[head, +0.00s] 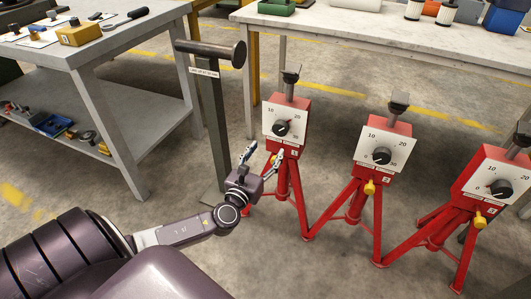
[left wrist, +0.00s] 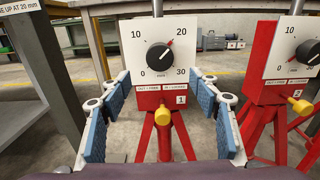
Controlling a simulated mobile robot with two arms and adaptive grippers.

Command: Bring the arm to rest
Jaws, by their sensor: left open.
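My left gripper (head: 264,158) is open and empty. It is in front of the nearest red stand (head: 286,128), its fingers pointing toward the stand's post. In the left wrist view the blue-padded fingers (left wrist: 162,88) are spread on either side of that stand's white dial plate (left wrist: 184,48), with nothing between the pads. The plate carries a black knob, a label marked 1 and a yellow knob (left wrist: 162,115) below. I cannot tell exactly how far the fingertips are from the stand. My right gripper is not in view.
Two more red dial stands (head: 382,148) (head: 495,180) stand to the right. A dark post with a horizontal flanged spool (head: 215,52) is behind left. A grey workbench (head: 150,38) with tools is at left, a pale table (head: 340,28) behind.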

